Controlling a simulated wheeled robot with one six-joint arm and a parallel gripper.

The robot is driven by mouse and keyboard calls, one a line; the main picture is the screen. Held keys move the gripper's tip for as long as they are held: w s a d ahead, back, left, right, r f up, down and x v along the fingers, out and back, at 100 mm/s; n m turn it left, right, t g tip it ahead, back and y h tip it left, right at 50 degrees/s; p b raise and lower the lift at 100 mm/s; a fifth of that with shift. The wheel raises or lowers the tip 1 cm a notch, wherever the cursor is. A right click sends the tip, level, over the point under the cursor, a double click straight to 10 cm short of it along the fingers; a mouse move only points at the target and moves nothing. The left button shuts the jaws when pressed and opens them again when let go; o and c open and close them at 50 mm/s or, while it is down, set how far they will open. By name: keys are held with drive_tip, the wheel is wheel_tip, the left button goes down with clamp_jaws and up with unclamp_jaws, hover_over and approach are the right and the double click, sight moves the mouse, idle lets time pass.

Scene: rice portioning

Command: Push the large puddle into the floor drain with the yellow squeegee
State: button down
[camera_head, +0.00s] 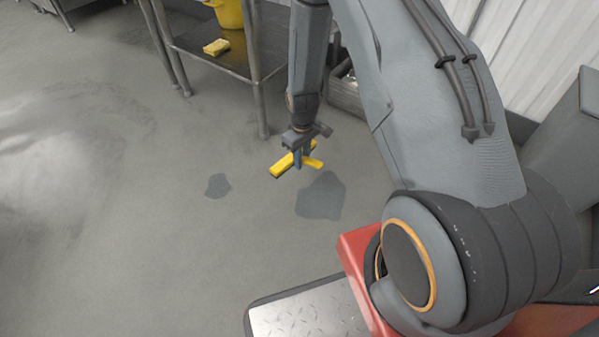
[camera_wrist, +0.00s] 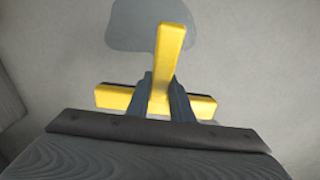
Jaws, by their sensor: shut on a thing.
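The yellow squeegee (camera_head: 283,166) is in my gripper (camera_head: 301,156), which is shut on it. In the wrist view the squeegee (camera_wrist: 170,50) shows as a T shape, with its long bar between the fingers (camera_wrist: 162,95) and a crosspiece behind them. The large puddle (camera_head: 321,196) is a dark grey patch on the floor, just right of and nearer than the squeegee. It also shows in the wrist view (camera_wrist: 130,28), partly covered by the squeegee. A smaller puddle (camera_head: 218,185) lies to the left. I cannot make out the floor drain.
A metal shelf table (camera_head: 262,105) stands behind my gripper, its leg close by. A yellow bucket (camera_head: 229,12) and a yellow sponge (camera_head: 216,47) are on its lower shelf. A corrugated wall (camera_head: 535,50) is at the right. The floor (camera_head: 110,230) at the left is open.

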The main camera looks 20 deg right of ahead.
drive_tip(key=shift+n, duration=0.3)
drive_tip(key=f+b, duration=0.3)
drive_tip(key=f, duration=0.1)
drive_tip(key=w+f+b, duration=0.1)
drive_tip(key=f+b, duration=0.2)
drive_tip(key=f, duration=0.1)
drive_tip(key=f+b, duration=0.2)
drive_tip(key=f, duration=0.2)
drive_tip(key=shift+w+f+b, duration=0.2)
drive_tip(key=shift+f+b, duration=0.2)
drive_tip(key=shift+f, duration=0.7)
drive_tip(key=shift+f, duration=0.4)
drive_tip(key=shift+d, duration=0.1)
drive_tip(key=shift+s+d+p, duration=1.05)
drive_tip(key=shift+s+d, duration=0.1)
drive_tip(key=shift+s, duration=0.25)
drive_tip(key=shift+s+d+p, duration=1.05)
drive_tip(key=shift+s+d, duration=0.1)
drive_tip(key=shift+s, duration=0.25)
drive_tip(key=shift+s+d+p, duration=0.55)
drive_tip(key=shift+s+p, duration=0.15)
drive_tip(key=shift+p, duration=2.7)
drive_tip(key=shift+s+d+p, duration=0.65)
drive_tip(key=shift+s+p, duration=0.2)
drive_tip(key=shift+p, duration=1.6)
